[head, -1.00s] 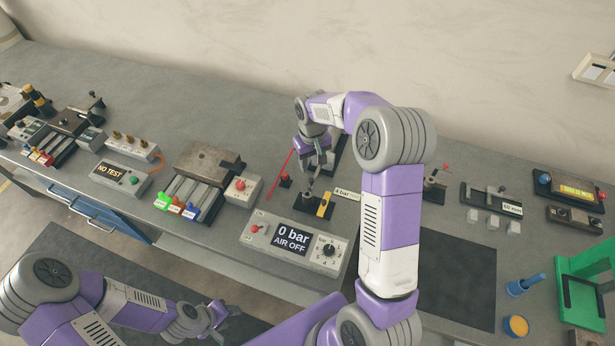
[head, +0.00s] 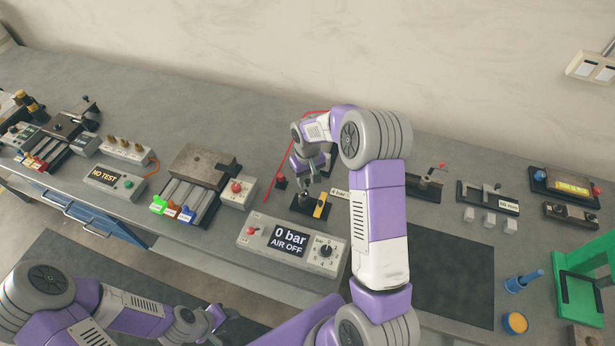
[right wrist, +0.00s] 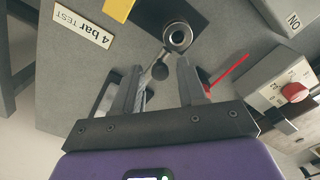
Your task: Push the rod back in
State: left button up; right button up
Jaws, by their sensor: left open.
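A round metal fitting with a central hole (right wrist: 178,37) sits on a black base (right wrist: 184,14) in the right wrist view. My left gripper (head: 222,314) is open and empty at the lower left.
The "0 bar AIR OFF" box (head: 258,252) is in front of the base. A box with a red button (head: 237,190) and a thin red line (head: 281,172) are left of it. A "4 bar TEST" label (right wrist: 83,28) lies beside the base. A dark mat (head: 450,280) is clear at right.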

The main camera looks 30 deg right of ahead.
grip_shut()
jog(key=w+d, duration=0.3)
jog(key=shift+d+r, duration=0.1)
jog(key=shift+d, duration=0.1)
dwell(0.4)
jog(key=shift+o, duration=0.8)
grip_release()
jog(key=shift+s+a, duration=0.1)
notch_tip(320, 180, up, 8)
jog(key=shift+f, duration=0.25)
